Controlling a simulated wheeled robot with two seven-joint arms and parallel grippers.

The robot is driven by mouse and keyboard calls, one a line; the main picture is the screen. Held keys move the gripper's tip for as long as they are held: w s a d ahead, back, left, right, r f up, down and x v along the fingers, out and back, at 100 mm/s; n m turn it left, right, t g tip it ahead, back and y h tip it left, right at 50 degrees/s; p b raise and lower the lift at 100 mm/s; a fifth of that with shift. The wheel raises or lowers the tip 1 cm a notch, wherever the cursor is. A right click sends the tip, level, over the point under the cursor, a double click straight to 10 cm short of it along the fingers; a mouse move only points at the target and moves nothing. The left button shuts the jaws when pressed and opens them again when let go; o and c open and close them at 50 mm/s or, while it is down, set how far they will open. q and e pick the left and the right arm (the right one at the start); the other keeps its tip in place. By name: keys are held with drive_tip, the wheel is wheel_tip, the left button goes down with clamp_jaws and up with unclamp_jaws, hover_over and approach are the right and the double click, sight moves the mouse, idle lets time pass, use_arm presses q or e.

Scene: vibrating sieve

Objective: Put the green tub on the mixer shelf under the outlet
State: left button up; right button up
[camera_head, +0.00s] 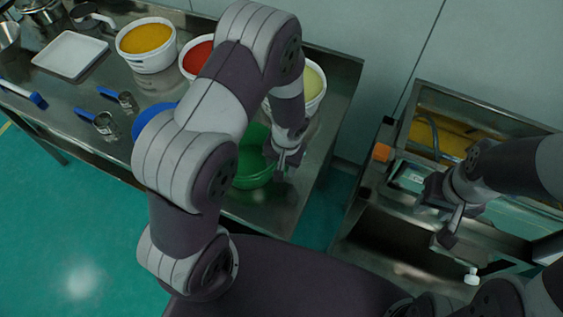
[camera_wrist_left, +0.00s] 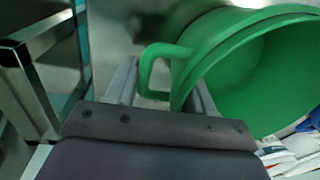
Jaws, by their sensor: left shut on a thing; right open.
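The green tub (camera_head: 253,168) is at the front right part of the steel table in the head view, partly hidden behind my left arm. My left gripper (camera_head: 284,160) is at the tub's right side. In the left wrist view the tub (camera_wrist_left: 235,60) fills the upper right, its handle (camera_wrist_left: 152,68) between the fingers of my left gripper (camera_wrist_left: 160,95), which is shut on it. My right gripper (camera_head: 447,222) is open and empty above the steel machine (camera_head: 375,240) at the right. I cannot pick out the outlet or the shelf with certainty.
The steel table (camera_head: 335,90) also bears a tub with orange contents (camera_head: 146,42), one with red contents (camera_head: 196,58), one with pale yellow contents (camera_head: 313,84), a white tray (camera_head: 71,54) and small metal cups (camera_head: 106,126). A floor gap (camera_head: 322,215) separates table and machine.

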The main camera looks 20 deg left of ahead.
use_arm(q)
drive_tip(key=shift+s+f, duration=0.1)
drive_tip(key=shift+f, duration=0.1)
drive_tip(key=o, duration=1.4)
drive_tip(key=shift+r, duration=0.1)
